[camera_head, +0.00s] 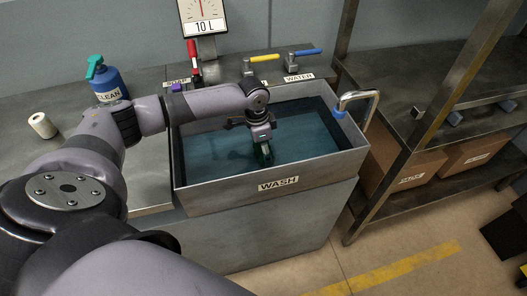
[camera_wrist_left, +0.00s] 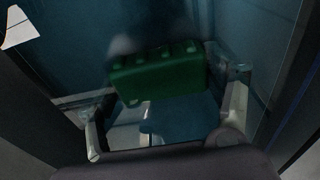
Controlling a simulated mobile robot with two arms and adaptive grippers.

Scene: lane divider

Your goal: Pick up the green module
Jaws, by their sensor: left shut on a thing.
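The green module (camera_wrist_left: 158,80) is a dark green block with a row of bumps along its upper edge. It shows between the fingers of my left gripper in the left wrist view. In the head view the green module (camera_head: 264,157) is a small dark green shape at the gripper's tips, partly hidden by them. My left gripper (camera_head: 263,150) points down into the wash basin (camera_head: 270,186) and is shut on the module. The basin holds blue-green water (camera_head: 215,150), and the module is at or in it; I cannot tell how deep. My right gripper is out of view.
A curved tap (camera_head: 368,97) stands at the basin's right rim. Yellow (camera_head: 264,58) and blue (camera_head: 305,52) valve handles and a red lever (camera_head: 192,50) are behind it. A blue bottle (camera_head: 108,84) and white roll (camera_head: 42,125) stand left. Metal shelves (camera_head: 440,125) stand right.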

